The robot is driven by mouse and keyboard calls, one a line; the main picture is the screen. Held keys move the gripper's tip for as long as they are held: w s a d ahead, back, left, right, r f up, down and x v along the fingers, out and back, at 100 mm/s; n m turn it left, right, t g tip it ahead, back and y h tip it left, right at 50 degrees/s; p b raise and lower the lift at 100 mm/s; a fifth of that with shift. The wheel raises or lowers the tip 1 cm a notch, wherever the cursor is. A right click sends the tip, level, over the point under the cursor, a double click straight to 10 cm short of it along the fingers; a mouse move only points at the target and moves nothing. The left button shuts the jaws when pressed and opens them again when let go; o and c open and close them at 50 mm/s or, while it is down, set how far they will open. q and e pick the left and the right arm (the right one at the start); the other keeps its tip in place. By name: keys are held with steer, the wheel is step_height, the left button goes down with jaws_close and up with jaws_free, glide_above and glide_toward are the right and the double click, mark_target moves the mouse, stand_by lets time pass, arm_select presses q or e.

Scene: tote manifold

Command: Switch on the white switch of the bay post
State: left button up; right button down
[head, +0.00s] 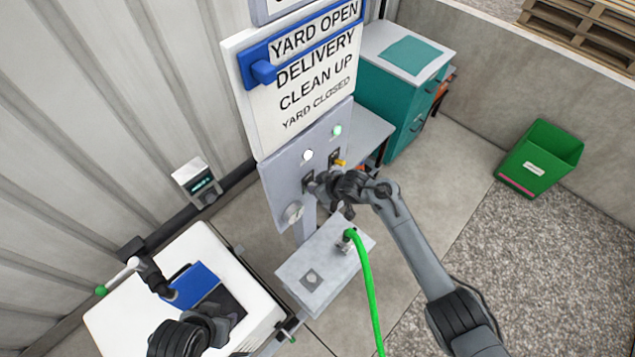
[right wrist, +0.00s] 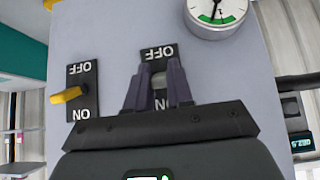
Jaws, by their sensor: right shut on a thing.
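The bay post's grey panel (head: 277,178) stands in the middle of the head view. My right gripper (head: 318,184) is at the panel's white switch and hides most of it there. In the right wrist view, the white switch (right wrist: 159,79) sits between the two dark fingers of my right gripper (right wrist: 156,88), which is shut on it. Its black plate reads OFF at the picture's top and ON at the bottom, upside down. A yellow switch (right wrist: 67,95) is to the left. My left gripper (head: 217,318) is low at left, over a white box; its fingers are unclear.
A round gauge (head: 293,213) is on the panel, with a white lamp (head: 308,155) and a green lamp (head: 337,130) above. A grey box (head: 300,273) with a green hose (head: 366,285) stands below. A green bin (head: 540,160) stands at right.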

steer(key=shift+a+r+g+h, duration=0.1)
steer(key=shift+r+g+h, duration=0.1)
steer(key=shift+g+h, duration=0.1)
stand_by(0.4)
steer(key=c, duration=1)
jaws_free()
steer(key=shift+w, duration=0.1)
steer(key=shift+s+d+r+p, duration=0.2)
steer(key=shift+r+p, duration=0.1)
steer(key=p+v, duration=0.1)
steer(key=v, duration=0.9)
